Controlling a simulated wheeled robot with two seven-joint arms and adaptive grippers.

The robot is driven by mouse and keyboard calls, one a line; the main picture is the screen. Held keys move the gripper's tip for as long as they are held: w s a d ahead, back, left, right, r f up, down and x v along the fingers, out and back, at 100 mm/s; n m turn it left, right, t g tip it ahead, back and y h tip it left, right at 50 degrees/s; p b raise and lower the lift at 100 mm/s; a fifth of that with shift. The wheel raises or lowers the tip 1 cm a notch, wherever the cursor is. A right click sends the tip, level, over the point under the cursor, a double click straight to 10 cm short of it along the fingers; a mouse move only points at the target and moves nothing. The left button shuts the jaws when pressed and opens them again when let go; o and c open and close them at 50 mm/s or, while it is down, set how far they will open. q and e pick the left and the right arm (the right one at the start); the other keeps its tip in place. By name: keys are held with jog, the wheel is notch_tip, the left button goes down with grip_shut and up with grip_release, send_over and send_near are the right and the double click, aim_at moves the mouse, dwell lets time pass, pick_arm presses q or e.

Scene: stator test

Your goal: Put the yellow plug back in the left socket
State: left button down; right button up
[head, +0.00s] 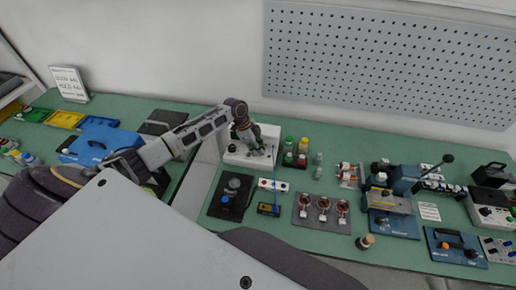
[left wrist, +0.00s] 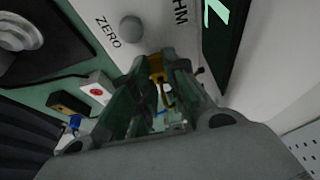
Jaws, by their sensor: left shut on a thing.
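My left gripper (head: 250,139) is at the white ohm meter (head: 234,158), in front of its face. In the left wrist view, its fingers (left wrist: 158,86) are closed around the yellow plug (left wrist: 156,66), which points at the meter's white panel (left wrist: 102,24). The panel carries a grey knob marked ZERO and part of the letters OHM. The fingers hide the plug's tip and the panel just ahead of it, so I cannot tell whether the plug touches or sits in a socket. My right gripper is not in view.
A small red-button box (head: 273,185) and a yellow-black device (head: 268,209) lie in front of the meter. A tray with copper coils (head: 322,211) is further right. A grey pegboard (head: 390,65) hangs on the wall behind.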

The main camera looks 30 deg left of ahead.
pick_arm(q)
jog(key=shift+f, duration=0.15)
jog(key=c, duration=1.3)
grip_release()
jog(key=shift+v, duration=6)
